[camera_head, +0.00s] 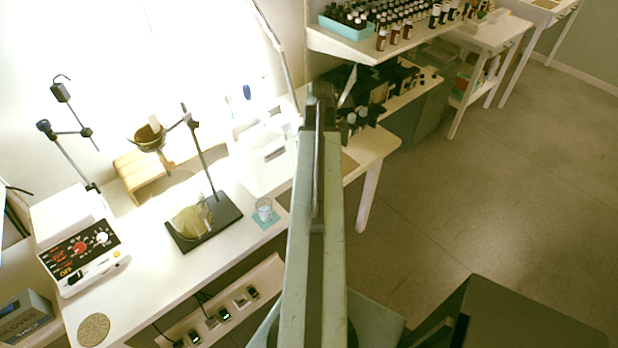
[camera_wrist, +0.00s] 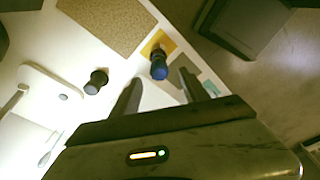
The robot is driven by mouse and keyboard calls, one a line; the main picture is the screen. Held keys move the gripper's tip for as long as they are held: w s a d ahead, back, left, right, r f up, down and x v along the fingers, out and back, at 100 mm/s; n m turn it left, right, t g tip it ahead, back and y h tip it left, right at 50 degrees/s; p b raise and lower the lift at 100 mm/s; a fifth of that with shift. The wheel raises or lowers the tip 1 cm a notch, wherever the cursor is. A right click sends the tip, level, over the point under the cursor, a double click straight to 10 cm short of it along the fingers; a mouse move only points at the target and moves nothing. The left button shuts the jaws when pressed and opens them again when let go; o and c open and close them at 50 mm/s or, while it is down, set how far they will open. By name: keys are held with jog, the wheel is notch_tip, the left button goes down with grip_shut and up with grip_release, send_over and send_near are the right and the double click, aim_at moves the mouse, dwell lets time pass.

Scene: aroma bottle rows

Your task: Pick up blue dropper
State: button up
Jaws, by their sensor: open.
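The blue dropper (camera_wrist: 159,67) stands on a small yellow square (camera_wrist: 151,43) near the table's edge in the wrist view. My gripper (camera_wrist: 160,79) is open, with one finger on each side of the picture's middle. The dropper shows between and just beyond the fingertips, and nothing is held. Whether a finger touches it I cannot tell. In the head view my arm reaches away up the middle and hides part of the table. A small blue-topped item (camera_head: 247,92) shows there left of the arm; I cannot tell whether it is the same dropper.
A dark-capped bottle (camera_wrist: 96,81) stands left of the dropper, below a tan mat (camera_wrist: 104,24). Grey and teal squares lie near the right finger. In the head view, a lab stand (camera_head: 205,222) and a glass (camera_head: 264,209) are left of my arm; open floor lies right.

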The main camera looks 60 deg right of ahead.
notch_tip(320, 180, down, 5)
jog(key=b, duration=0.3)
jog(key=shift+w+r+b, duration=0.15)
jog(key=shift+b, duration=0.25)
jog(key=shift+a+r, duration=0.1)
jog(key=shift+r, duration=0.05)
jog(key=shift+c, duration=0.3)
jog(key=c, duration=0.7)
jog(key=shift+r+p, duration=0.1)
jog(key=shift+p, duration=0.2)
jog(key=shift+r, duration=0.3)
jog(key=r+p, duration=0.7)
jog(key=shift+d+p, duration=0.2)
jog(key=shift+p, duration=0.1)
jog(key=s+d, duration=0.4)
jog(key=d, duration=0.1)
jog(key=s+d, duration=0.4)
jog(key=d, duration=0.1)
jog(key=s+d, duration=0.5)
jog(key=shift+f+b, duration=0.4)
